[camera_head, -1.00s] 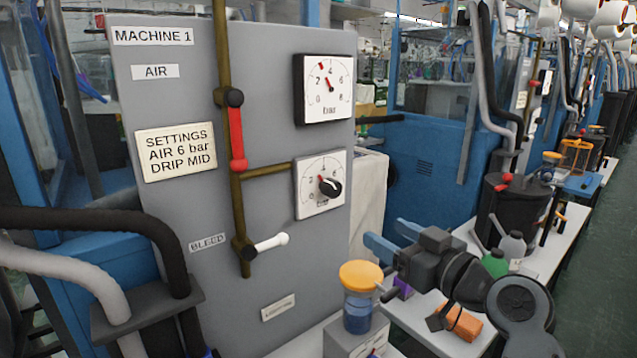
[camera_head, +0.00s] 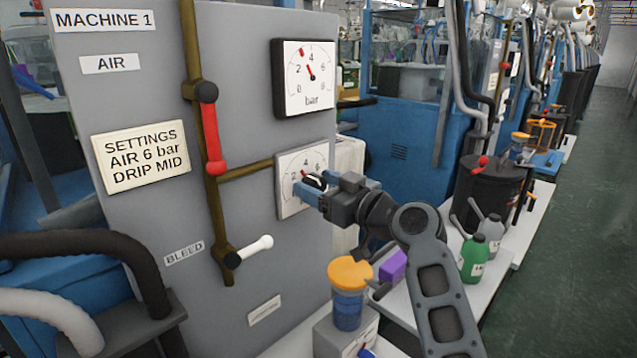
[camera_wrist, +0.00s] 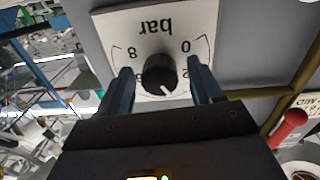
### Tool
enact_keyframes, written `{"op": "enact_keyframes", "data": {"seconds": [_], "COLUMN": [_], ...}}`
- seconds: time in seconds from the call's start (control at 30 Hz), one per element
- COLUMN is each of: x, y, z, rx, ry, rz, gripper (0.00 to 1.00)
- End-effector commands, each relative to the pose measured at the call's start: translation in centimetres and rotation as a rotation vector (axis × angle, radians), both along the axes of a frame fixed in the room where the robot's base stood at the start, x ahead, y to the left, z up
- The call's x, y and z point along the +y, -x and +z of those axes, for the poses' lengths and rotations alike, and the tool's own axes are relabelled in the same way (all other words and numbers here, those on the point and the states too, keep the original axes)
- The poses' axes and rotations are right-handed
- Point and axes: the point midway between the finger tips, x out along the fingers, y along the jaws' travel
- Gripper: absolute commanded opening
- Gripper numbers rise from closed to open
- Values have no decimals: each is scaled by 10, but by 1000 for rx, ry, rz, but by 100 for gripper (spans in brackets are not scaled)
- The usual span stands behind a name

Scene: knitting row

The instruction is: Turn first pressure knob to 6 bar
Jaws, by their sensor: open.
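The pressure knob (camera_wrist: 160,74) is black and round with a pale pointer line, on a white dial plate (camera_head: 290,205) marked in bar. In the wrist view the plate appears upside down. My gripper (camera_head: 312,190) is at the dial, its blue fingers apart. In the wrist view the fingers (camera_wrist: 163,85) stand on either side of the knob, with a gap to each. In the head view my gripper hides part of the knob and dial. The settings card (camera_head: 140,156) reads AIR 6 bar, DRIP MID.
A brass pipe with a red lever (camera_head: 212,130) and a white bleed lever (camera_head: 252,247) is left of the dial. A yellow-capped jar (camera_head: 349,290) stands below my gripper. Bottles (camera_head: 474,258) and a purple box (camera_head: 392,265) stand on the right bench.

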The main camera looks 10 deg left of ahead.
Motion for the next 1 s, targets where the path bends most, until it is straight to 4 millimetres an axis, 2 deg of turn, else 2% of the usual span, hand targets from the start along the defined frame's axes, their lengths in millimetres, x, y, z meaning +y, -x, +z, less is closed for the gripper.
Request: {"op": "enact_keyframes", "data": {"seconds": [0.3, 0.9, 1.0], "x": [3, 3, 3], "y": [-2, -2, -2], "z": [-1, -1, -1], "rx": [1, 1, 2], "ry": [-1, -1, -2], "rz": [0, -1, -1], "gripper": [65, 9, 9]}}
